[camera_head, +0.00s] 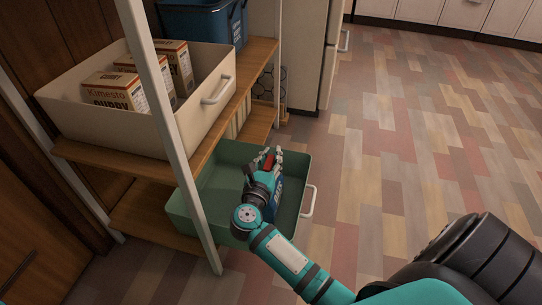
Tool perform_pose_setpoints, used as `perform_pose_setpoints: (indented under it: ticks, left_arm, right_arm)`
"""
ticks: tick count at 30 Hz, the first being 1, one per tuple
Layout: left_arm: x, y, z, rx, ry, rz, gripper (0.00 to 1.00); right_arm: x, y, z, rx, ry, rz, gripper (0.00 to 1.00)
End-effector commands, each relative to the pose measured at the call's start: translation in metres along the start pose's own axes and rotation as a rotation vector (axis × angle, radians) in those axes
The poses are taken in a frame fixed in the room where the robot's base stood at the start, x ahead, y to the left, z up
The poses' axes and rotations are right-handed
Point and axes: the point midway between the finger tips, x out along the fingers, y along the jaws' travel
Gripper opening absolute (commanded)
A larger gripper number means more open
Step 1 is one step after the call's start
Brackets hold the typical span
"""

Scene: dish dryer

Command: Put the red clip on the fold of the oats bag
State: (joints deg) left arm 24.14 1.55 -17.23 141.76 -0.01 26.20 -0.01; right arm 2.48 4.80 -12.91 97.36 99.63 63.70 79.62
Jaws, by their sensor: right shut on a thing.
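My right gripper (273,157) reaches over the green bin on the lower shelf. It is shut on a small red thing, which looks like the red clip (268,161). A blue packet with pale marks (274,204) shows in the bin just below and beside my wrist. It may be the oats bag, but my wrist and forearm hide most of it, and I cannot make out its fold. I cannot tell whether the clip touches the packet. My left gripper is not in view.
The green bin (188,207) has a white handle (308,201) at its right. Above it, a cream bin (190,126) holds several Kimesto boxes (113,93). A dark blue bin (200,22) stands behind. A pale shelf post (168,110) rises in front. The floor at right is clear.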

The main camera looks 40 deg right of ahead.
Motion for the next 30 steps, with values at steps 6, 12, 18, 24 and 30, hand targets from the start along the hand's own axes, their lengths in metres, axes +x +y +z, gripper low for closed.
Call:
perform_pose_setpoints:
  ticks: [6, 12, 18, 24, 30]
  left_arm:
    - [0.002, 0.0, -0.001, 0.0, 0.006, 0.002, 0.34]
    - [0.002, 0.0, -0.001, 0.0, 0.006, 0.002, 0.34]
    - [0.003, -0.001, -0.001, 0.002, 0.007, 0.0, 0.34]
    - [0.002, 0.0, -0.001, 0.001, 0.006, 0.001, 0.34]
    - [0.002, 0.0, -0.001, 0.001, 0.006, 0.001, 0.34]
  right_arm:
    - [0.0, 0.0, 0.0, 0.0, 0.0, 0.0, 0.42]
    - [0.0, 0.0, 0.0, 0.0, 0.0, 0.0, 0.43]
    - [-0.01, 0.001, -0.001, 0.0, 0.002, 0.002, 0.43]
    - [-0.048, 0.001, -0.002, 0.001, 0.006, 0.002, 0.43]
    - [-0.089, 0.0, -0.002, 0.001, 0.005, 0.002, 0.43]
